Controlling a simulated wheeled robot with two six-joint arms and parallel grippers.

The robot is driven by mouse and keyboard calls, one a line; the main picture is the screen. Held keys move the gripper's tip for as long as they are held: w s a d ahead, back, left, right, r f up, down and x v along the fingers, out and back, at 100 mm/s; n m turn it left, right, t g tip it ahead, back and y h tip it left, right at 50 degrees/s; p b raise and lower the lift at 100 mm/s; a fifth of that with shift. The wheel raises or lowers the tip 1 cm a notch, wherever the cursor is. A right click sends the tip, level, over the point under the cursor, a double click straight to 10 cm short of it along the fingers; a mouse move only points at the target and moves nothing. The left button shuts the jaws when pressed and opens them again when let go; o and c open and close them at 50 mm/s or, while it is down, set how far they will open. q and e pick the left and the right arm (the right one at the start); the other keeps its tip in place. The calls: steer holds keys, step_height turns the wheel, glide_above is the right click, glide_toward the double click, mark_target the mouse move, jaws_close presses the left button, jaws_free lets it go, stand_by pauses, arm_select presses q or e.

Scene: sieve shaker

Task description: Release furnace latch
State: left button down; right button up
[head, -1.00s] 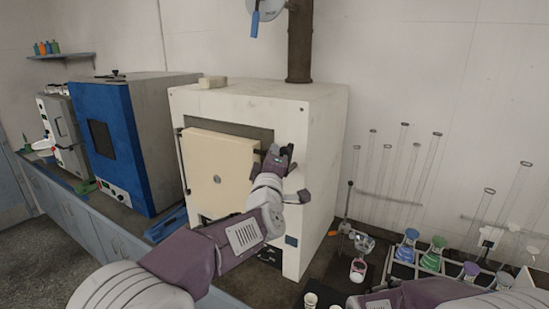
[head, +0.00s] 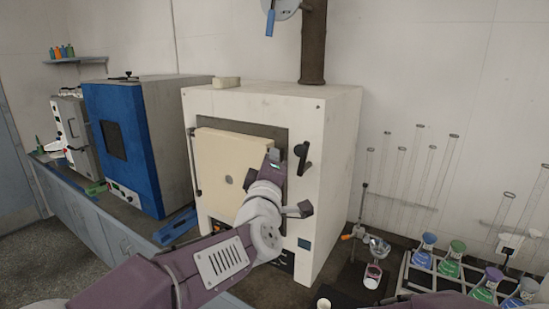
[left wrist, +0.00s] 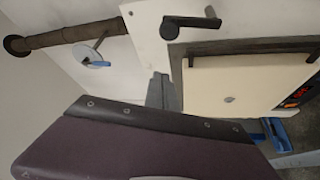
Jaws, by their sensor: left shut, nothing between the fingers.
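The white furnace (head: 338,130) stands on the bench with a cream door (head: 220,155) on its front. The black latch (head: 302,157) is on the furnace front, right of the door, its lever pointing down. The latch also shows in the left wrist view (left wrist: 197,23). My left gripper (head: 273,157) is shut and empty, in front of the door's right edge and left of the latch, apart from it. Its fingers show in the left wrist view (left wrist: 163,92), clear of the latch. My right gripper is out of view.
A blue-fronted oven (head: 125,145) stands left of the furnace. A rack with coloured flasks (head: 447,268) and tall glass tubes is at the right. A small stand (head: 362,215) stands near the furnace's right side. A dark pipe (head: 313,45) rises behind the furnace top.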

arm_select(q)
steer(key=w+a+f+g+y, duration=0.1)
steer(key=a+f+y, duration=0.1)
steer(key=a+f, duration=0.35)
steer(key=a+f+g+y, duration=0.1)
steer(key=a+f+y, duration=0.15)
steer(key=a, duration=0.65)
steer(key=s+a+f+m+g+h, duration=0.1)
steer(key=s+a+f+m+g, duration=0.15)
steer(key=f, duration=0.55)
steer(key=s+a+f+m+g, duration=0.1)
steer(key=a+f+g, duration=0.15)
steer(key=f, duration=0.55)
steer(key=s+f+m+g, duration=0.4)
steer(key=s+f, duration=0.5)
steer(key=s, duration=0.3)
steer(key=s+f+m+g, duration=0.4)
steer(key=s+f+g, duration=0.3)
steer(key=s, duration=0.5)
step_height(320, 180, down, 3)
steer(key=shift+s+a+r+g, duration=0.1)
steer(key=shift+s+a+g, duration=0.2)
steer(key=shift+s+a, duration=0.05)
